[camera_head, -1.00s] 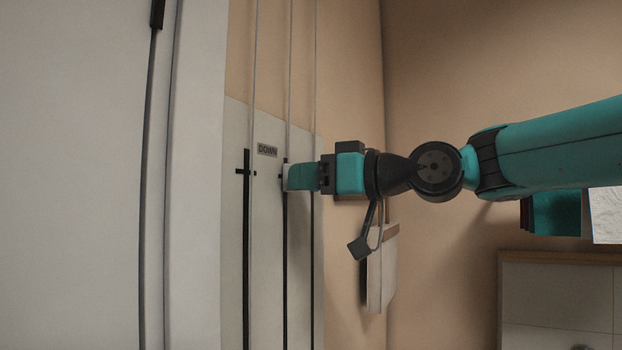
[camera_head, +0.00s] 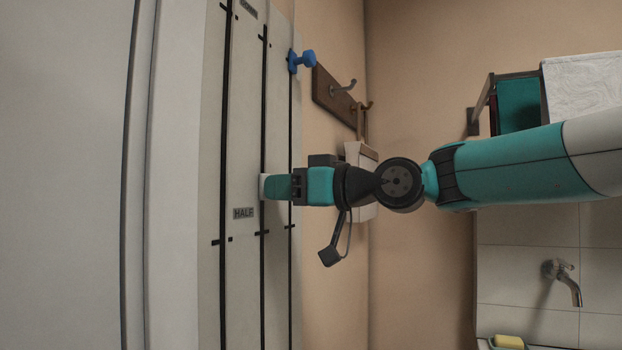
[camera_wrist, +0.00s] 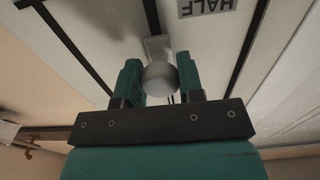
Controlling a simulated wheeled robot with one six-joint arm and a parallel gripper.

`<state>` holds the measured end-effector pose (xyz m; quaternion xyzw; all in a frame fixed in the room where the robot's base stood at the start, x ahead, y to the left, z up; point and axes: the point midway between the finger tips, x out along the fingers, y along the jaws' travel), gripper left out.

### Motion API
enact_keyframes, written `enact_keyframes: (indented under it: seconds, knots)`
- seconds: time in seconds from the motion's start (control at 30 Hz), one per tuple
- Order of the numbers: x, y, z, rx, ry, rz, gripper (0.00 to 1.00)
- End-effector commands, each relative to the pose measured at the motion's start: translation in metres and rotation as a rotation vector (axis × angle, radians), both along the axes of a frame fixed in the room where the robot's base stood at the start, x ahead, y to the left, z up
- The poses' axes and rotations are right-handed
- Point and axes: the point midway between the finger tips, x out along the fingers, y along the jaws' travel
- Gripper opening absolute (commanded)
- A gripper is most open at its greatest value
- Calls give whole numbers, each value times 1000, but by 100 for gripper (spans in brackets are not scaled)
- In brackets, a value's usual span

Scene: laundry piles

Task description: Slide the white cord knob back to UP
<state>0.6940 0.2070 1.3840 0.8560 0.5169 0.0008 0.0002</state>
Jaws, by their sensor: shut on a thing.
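The white cord knob (camera_wrist: 158,76) sits between my gripper's teal fingers in the wrist view, on the middle dark slot of the wall panel. My gripper (camera_head: 272,187) is shut on it; in the head view only a pale edge of the knob (camera_head: 262,187) shows past the fingertips. The knob is slightly above the HALF label (camera_head: 244,213) in the head view. The same label (camera_wrist: 207,7) is at the top of the wrist view. The panel (camera_head: 240,120) has three dark vertical slots with cross marks.
A blue knob (camera_head: 302,61) sits on the right slot, above my gripper. A wooden hook rail (camera_head: 335,98) and a hanging pale item (camera_head: 362,155) are on the wall to the right. A tap (camera_head: 562,272) and a shelf with folded cloths (camera_head: 519,105) are further right.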

Motion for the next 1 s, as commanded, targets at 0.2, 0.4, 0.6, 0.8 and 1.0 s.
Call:
enact_keyframes:
  seconds: [0.2, 0.4, 0.6, 0.8, 1.0]
  knots:
    - [2, 2, -92, -5, 10, 11, 0]
    - [2, -2, -155, -4, 12, 8, 0]
    - [2, -4, -219, -5, 13, 6, 0]
    - [2, -4, -283, -5, 14, 5, 0]
    - [2, -4, -341, -5, 12, 5, 0]
